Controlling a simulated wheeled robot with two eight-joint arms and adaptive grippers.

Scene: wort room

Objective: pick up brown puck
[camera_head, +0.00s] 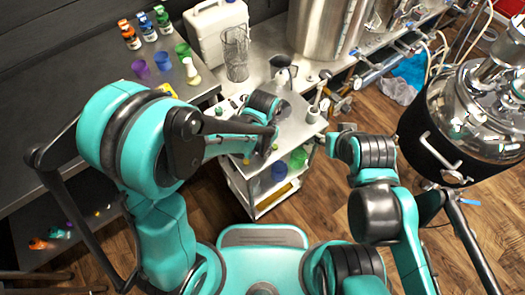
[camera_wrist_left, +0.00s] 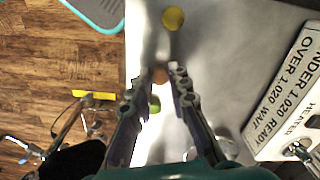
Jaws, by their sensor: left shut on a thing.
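The brown puck (camera_wrist_left: 160,76) shows in the left wrist view between the fingertips of my left gripper (camera_wrist_left: 155,83), which is shut on it. It is over or on the grey metal cart top (camera_wrist_left: 228,50); I cannot tell whether it is lifted. A yellow puck (camera_wrist_left: 173,17) lies beyond the fingertips, apart from them. A green piece (camera_wrist_left: 154,103) is partly hidden behind the fingers. In the head view my left arm covers the brown puck. My right gripper (camera_head: 335,145) is to the right of the cart, and its finger state is unclear.
A white sign box (camera_wrist_left: 290,95) stands at the right in the left wrist view. In the head view, a blue cup (camera_head: 279,171) and a green cup (camera_head: 298,158) sit on the cart's lower shelf. A steel kettle (camera_head: 465,115) stands at the right. Wood floor (camera_head: 320,200) is open in front.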

